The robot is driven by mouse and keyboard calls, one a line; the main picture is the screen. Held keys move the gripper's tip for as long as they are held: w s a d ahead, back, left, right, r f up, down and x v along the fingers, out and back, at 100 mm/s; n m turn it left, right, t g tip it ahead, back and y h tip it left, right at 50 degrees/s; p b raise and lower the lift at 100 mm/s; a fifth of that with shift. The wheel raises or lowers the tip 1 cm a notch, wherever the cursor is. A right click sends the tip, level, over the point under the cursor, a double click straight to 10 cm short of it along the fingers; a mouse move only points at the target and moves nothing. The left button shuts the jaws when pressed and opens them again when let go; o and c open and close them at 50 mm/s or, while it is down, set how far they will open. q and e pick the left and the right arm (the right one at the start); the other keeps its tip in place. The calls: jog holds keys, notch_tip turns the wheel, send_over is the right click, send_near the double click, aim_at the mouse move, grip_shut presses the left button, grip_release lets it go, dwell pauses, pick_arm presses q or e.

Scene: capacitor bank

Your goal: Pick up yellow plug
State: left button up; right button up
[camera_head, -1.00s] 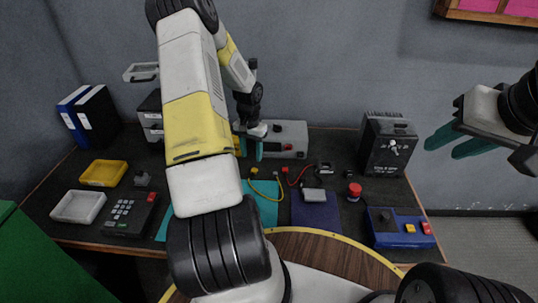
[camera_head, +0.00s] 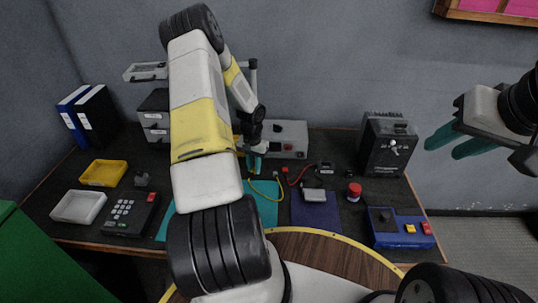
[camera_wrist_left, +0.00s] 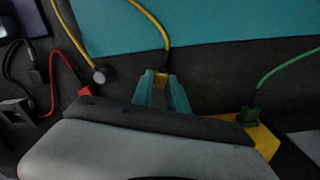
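The yellow plug (camera_wrist_left: 161,79) sits at the end of a yellow cable, between the teal fingertips in the left wrist view. My left gripper (camera_wrist_left: 161,86) has a finger against each side of it, with no clear gap. In the head view my left gripper (camera_head: 253,164) is low over the table, in front of the grey box, and mostly hides the plug. The yellow cable (camera_head: 276,190) curves over the teal mat (camera_head: 267,211). My right gripper (camera_head: 457,141) is open and empty at the right, away from the table.
A red plug (camera_wrist_left: 84,90) with its cable lies left of the gripper, and a green plug (camera_wrist_left: 249,115) on a yellow block lies right. The grey box (camera_head: 287,137) stands behind. A purple mat (camera_head: 316,214) and blue control box (camera_head: 400,228) lie to the right.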

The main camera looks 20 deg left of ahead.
aim_at(254, 169)
pick_arm(q)
grip_shut()
jog(key=shift+r, duration=0.5)
notch_tip(254, 169, up, 2)
jog(key=shift+r, duration=0.15)
jog(key=shift+s+d+r, duration=0.2)
jog(key=shift+s+d, duration=0.15)
jog(key=shift+s, duration=0.15)
jog(key=s+d, duration=0.2)
jog(key=s, duration=0.2)
jog(key=s+d+r, duration=0.1)
jog(key=s+d, duration=0.2)
jog(key=s, duration=0.1)
jog(key=s+d, duration=0.2)
jog(key=s, duration=0.2)
jog(key=shift+s+d+r, duration=0.15)
jog(key=shift+s+d, duration=0.05)
jog(key=shift+s, duration=0.2)
